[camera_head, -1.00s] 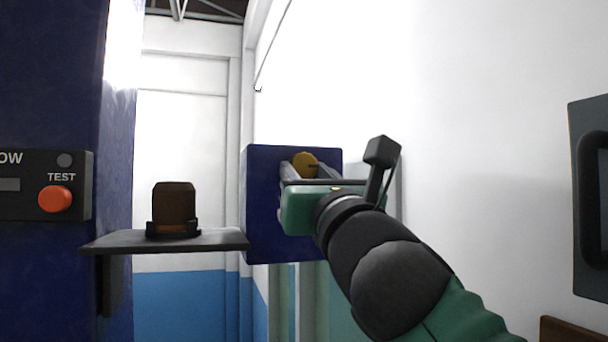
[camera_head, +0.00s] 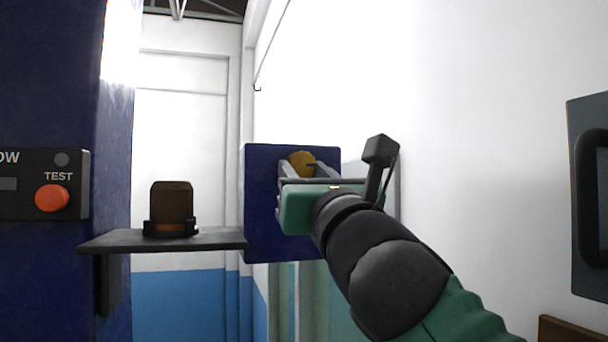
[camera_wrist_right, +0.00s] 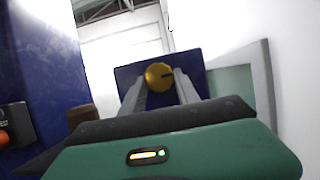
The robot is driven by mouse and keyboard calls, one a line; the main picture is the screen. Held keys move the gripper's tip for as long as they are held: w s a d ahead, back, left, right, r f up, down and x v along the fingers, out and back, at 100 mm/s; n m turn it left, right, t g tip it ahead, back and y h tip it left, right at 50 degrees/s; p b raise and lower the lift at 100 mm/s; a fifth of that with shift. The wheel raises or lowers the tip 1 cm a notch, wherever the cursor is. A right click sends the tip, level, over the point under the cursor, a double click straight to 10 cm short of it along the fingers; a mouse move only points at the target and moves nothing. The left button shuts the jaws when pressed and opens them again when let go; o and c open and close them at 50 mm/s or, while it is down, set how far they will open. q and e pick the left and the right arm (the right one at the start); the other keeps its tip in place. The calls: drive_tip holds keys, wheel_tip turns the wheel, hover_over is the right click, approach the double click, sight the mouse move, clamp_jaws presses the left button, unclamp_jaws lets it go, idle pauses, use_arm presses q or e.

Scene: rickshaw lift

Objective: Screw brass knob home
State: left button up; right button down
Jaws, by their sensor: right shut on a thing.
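The brass knob (camera_head: 302,162) is round and golden, at the front of a dark blue panel (camera_head: 262,200) in the head view. It also shows in the right wrist view (camera_wrist_right: 159,76), with a dark mark on its face. My right gripper (camera_head: 308,168) reaches it from the front, a finger at each side of the knob, and is shut on it. In the right wrist view the fingers (camera_wrist_right: 159,88) converge on the knob. The knob's rear and its fit to the panel are hidden. My left gripper is not in view.
A brown cap-like object (camera_head: 172,209) stands on a dark shelf (camera_head: 110,243) left of the panel. A control box with an orange TEST button (camera_head: 52,198) is at far left. A grey handled panel (camera_head: 590,200) is at the right edge. A white wall lies behind my arm.

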drive_tip(key=shift+w+f, duration=0.1)
drive_tip(key=shift+f, duration=0.05)
idle(0.3)
drive_tip(key=c, duration=0.9)
unclamp_jaws()
